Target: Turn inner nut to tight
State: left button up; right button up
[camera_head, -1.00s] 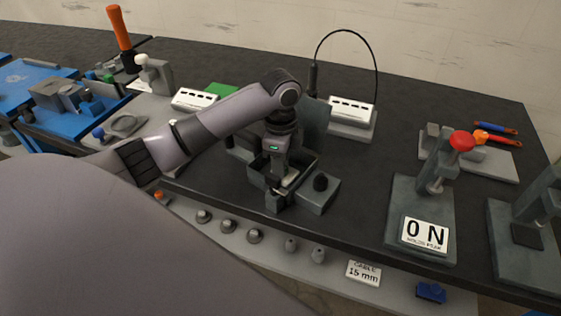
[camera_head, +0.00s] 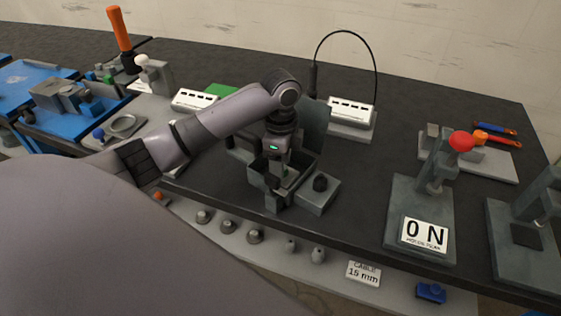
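My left gripper (camera_head: 277,176) points down over a grey open-topped fixture (camera_head: 307,186) in the middle of the bench. Its fingers reach into or just in front of the fixture, and I cannot tell whether they are apart or closed on something. The inner nut cannot be made out; the gripper and the fixture's walls hide that area. A dark round knob (camera_head: 320,183) sits on the block at the fixture's right side. My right gripper is not in view.
A grey stand with an ON sign (camera_head: 424,235) and a red knob (camera_head: 461,141) stands to the right. A white labelled block (camera_head: 351,113) with a black cable is behind. Several small knobs (camera_head: 255,236) line the front ledge. Bare bench lies between fixture and ON stand.

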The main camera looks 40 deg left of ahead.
pick_arm(q)
jog(key=shift+r, duration=3.55)
